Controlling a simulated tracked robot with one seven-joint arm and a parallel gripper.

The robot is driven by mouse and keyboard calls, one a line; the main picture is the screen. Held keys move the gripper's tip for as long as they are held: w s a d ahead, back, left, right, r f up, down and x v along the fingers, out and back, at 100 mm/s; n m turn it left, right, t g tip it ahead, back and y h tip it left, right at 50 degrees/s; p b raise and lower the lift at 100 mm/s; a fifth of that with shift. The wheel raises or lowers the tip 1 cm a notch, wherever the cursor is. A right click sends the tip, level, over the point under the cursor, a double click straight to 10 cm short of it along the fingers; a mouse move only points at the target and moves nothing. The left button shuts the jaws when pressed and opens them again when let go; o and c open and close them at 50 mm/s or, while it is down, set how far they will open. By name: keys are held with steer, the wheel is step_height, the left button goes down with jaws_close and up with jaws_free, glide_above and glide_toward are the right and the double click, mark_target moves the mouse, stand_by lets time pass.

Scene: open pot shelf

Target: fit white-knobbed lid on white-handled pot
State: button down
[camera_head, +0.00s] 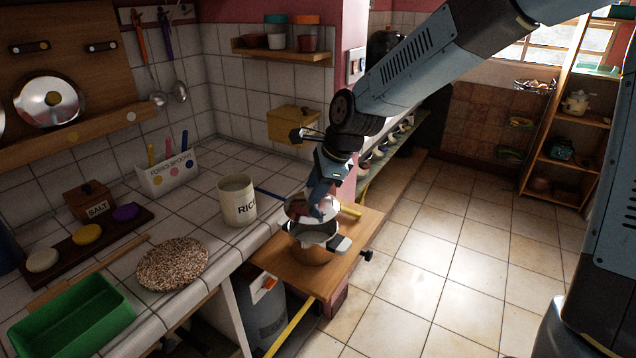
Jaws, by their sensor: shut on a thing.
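My gripper (322,208) is low over a wooden board (370,226) at the counter's end. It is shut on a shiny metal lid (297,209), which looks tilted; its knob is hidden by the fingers. Just below is a metal pot (318,232) with a pale handle (342,244) sticking out to the lower right. Lid and pot overlap in this view, so I cannot tell whether they touch.
A cream RICE canister (238,202) stands on the counter left of my gripper. A speckled round mat (172,264) and green tray (72,318) lie nearer. Tiled floor at right is clear.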

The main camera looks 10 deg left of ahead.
mark_target(321, 203)
steer(key=shift+d+f, duration=0.1)
steer(key=shift+f, duration=2.7)
steer(key=shift+s+d+f, duration=0.1)
steer(key=shift+s+f, duration=0.05)
steer(key=shift+f, duration=0.35)
steer(key=c, duration=0.6)
jaws_free()
steer(key=shift+c, duration=0.2)
steer(key=shift+d+r, duration=0.25)
steer(key=shift+r, duration=0.4)
steer(key=v, duration=1.2)
steer(key=shift+r, duration=0.25)
